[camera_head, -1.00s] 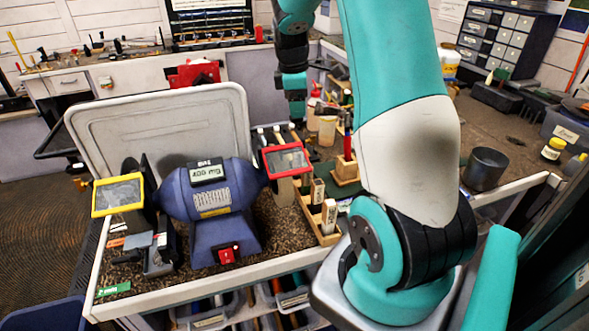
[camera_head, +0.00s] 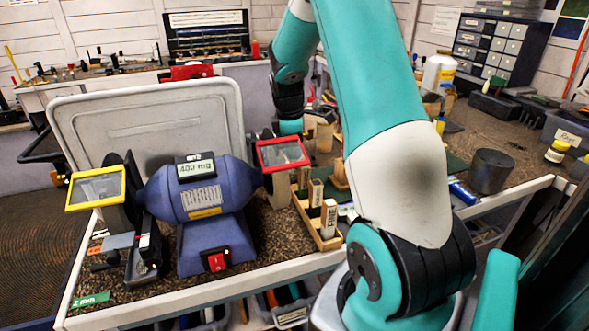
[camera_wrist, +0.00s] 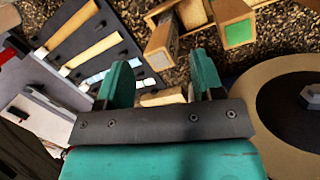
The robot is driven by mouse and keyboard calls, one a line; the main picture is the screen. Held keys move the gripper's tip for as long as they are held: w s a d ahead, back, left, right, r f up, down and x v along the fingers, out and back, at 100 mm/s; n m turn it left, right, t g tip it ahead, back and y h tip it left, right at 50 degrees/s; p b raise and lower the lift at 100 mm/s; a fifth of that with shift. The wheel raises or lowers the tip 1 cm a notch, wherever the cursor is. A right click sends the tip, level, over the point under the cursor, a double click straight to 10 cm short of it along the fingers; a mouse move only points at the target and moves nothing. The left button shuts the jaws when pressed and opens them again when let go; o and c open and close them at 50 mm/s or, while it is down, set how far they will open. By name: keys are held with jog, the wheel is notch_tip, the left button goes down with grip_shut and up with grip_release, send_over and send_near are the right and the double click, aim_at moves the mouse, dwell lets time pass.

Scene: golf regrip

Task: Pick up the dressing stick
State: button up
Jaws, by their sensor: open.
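My gripper (camera_wrist: 162,78) is open, its two teal fingers pointing over the workbench beside the grinder wheel. A pale wooden piece (camera_wrist: 163,97) shows between the fingers, partly hidden by the gripper's dark plate. Just beyond are wooden blocks, one with a grey end (camera_wrist: 163,45) and one with a green end (camera_wrist: 237,30). I cannot tell which piece is the dressing stick. In the head view, small labelled blocks (camera_head: 328,213) stand in a wooden rack (camera_head: 318,232) right of the grinder; my gripper is hidden there.
The blue bench grinder (camera_head: 200,195) has a yellow-framed shield (camera_head: 97,187) and a red-framed one (camera_head: 283,153). Its pale wheel (camera_wrist: 265,90) is close to my gripper's right. A dark holder with wooden-handled tools (camera_wrist: 95,45) lies left. A dark cup (camera_head: 491,172) stands right.

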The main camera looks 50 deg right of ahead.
jog(key=f, duration=0.3)
jog(key=shift+w+d+f+p, duration=0.1)
jog(key=shift+d+f+p, duration=0.1)
jog(key=shift+p, duration=0.1)
jog(key=shift+c, duration=0.3)
jog(key=c, duration=0.9)
